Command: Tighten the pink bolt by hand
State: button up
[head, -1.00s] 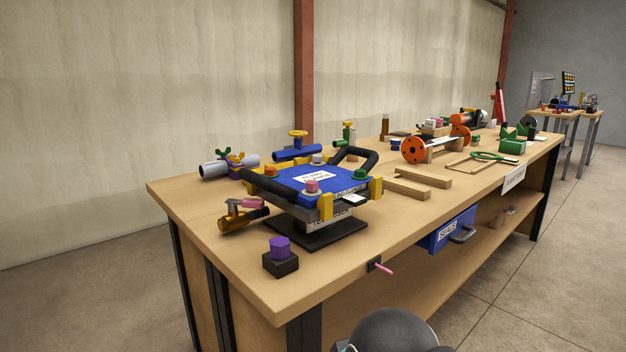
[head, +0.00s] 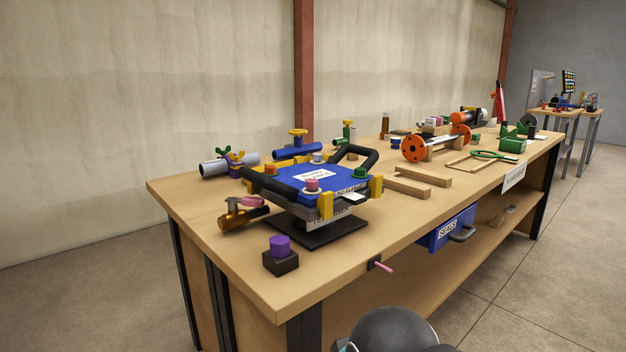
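A pink bolt (head: 312,184) sits at the near corner of a blue plate (head: 325,198), on a light washer. The blue plate is the top of a fixture with black bar handles and yellow clamps, standing on a black base (head: 345,229). Other bolt heads on the plate are orange (head: 271,170), grey (head: 318,158) and green (head: 359,172). How far the pink bolt is threaded in cannot be told. A dark rounded part of my arm shows at the bottom edge; my gripper is not in view.
A purple hex bolt in a dark block (head: 281,262) stands near the front left corner. A brass valve (head: 240,217) lies left of the fixture. A pink rod (head: 385,267) sticks out from the front edge. Wooden bars (head: 422,176) lie to the right. The front tabletop strip is mostly clear.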

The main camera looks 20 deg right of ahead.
aim_at(311, 189)
jog(key=k, duration=0.5)
jog(key=z, duration=1.45)
jog(key=i, duration=1.15)
jog(key=u, duration=2.05)
jog(key=i, duration=0.2)
jog(key=u, duration=0.15)
